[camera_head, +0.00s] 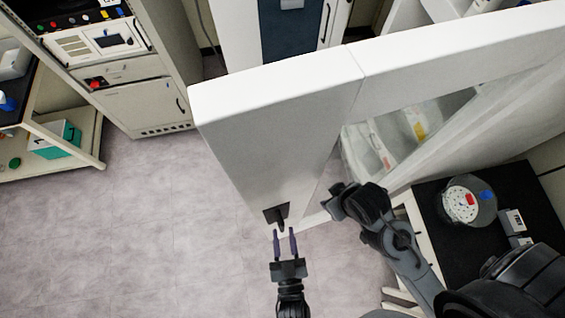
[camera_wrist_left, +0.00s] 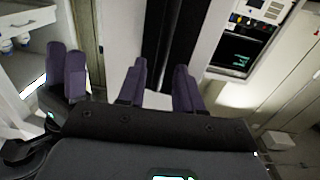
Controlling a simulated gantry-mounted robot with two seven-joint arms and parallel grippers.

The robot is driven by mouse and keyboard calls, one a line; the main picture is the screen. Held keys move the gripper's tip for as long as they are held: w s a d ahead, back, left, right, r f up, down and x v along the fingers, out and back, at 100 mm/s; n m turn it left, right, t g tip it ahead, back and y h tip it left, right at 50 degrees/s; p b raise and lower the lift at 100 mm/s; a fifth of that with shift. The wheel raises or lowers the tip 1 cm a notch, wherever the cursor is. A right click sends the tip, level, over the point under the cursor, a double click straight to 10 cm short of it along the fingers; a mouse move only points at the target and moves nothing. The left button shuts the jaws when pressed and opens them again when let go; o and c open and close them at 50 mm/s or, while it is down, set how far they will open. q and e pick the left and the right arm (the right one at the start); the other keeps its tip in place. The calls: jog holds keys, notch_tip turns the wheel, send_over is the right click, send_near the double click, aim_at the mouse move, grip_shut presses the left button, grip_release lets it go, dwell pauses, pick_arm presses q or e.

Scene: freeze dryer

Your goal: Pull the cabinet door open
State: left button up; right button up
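The tall white cabinet (camera_head: 280,110) fills the middle of the head view. Its black door handle (camera_head: 277,214) sits low on the near face. My left gripper (camera_head: 285,243) is just below the handle in the picture, its two purple fingers apart and pointing at it. Nothing shows between them, and I cannot tell whether they touch the handle. In the left wrist view the fingers (camera_wrist_left: 160,88) are apart, with a dark vertical strip beyond. My right gripper (camera_head: 338,204) is folded close beside the cabinet to the right; its fingers do not show clearly there.
A dark bench (camera_head: 430,205) at right carries a round clear vessel (camera_head: 468,201). A beige instrument cabinet (camera_head: 140,95) stands at upper left, and a low shelf (camera_head: 75,170) with a teal box (camera_head: 55,139) at far left. The floor (camera_head: 130,240) left of the handle is clear.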

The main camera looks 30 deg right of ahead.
pick_arm(q)
jog(key=b+v, duration=0.1)
jog(key=v, duration=0.6)
dwell(0.3)
